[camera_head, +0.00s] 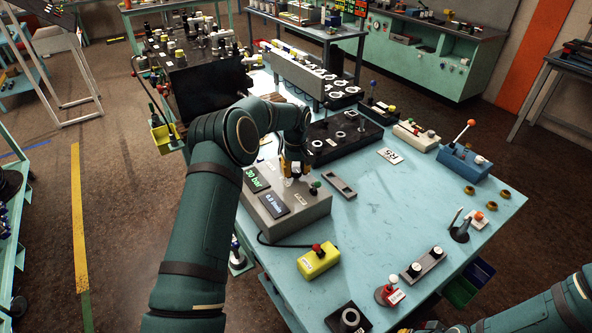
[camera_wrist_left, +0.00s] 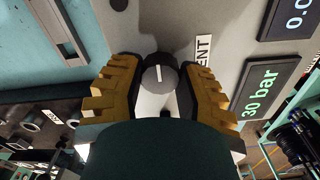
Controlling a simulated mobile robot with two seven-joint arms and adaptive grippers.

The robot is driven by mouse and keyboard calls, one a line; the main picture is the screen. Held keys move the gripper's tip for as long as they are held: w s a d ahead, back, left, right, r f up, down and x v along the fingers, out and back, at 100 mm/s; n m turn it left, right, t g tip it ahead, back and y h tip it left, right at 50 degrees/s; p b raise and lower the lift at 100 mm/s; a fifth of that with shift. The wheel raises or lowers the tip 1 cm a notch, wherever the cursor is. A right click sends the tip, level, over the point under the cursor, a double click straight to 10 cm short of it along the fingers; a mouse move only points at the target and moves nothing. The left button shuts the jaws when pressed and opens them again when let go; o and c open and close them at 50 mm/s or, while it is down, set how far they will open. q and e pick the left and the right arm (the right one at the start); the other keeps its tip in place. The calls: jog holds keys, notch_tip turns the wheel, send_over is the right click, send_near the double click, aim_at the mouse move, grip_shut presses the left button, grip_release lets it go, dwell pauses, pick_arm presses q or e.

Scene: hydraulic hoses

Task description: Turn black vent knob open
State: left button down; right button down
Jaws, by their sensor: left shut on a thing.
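The black vent knob (camera_wrist_left: 159,74), with a white pointer line on its face, sits on a grey panel (camera_wrist_left: 222,25) beside a label partly reading "ENT". My left gripper (camera_wrist_left: 158,88) is shut around the knob, one yellow finger on each side. In the head view my left gripper (camera_head: 292,168) points down onto the back of the grey control box (camera_head: 300,222), and the fingers and wrist hide the knob there. My right arm comes in at the lower right. Its gripper (camera_head: 450,328) barely shows at the bottom edge, and its fingers cannot be made out.
The box has a "30 bar" display (camera_head: 256,180), a second display (camera_head: 273,204) and a green-topped knob (camera_head: 315,187). A yellow box with a red button (camera_head: 318,261) stands in front. A black valve block (camera_head: 345,137) stands behind. The blue table (camera_head: 400,205) has free room to the right.

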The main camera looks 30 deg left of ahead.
pick_arm(q)
jog(key=m, duration=0.4)
jog(key=shift+b, duration=0.35)
jog(key=m, duration=0.9)
jog(key=shift+d+m, duration=0.1)
jog(key=shift+m, duration=2.2)
jog(key=c, duration=0.5)
grip_release()
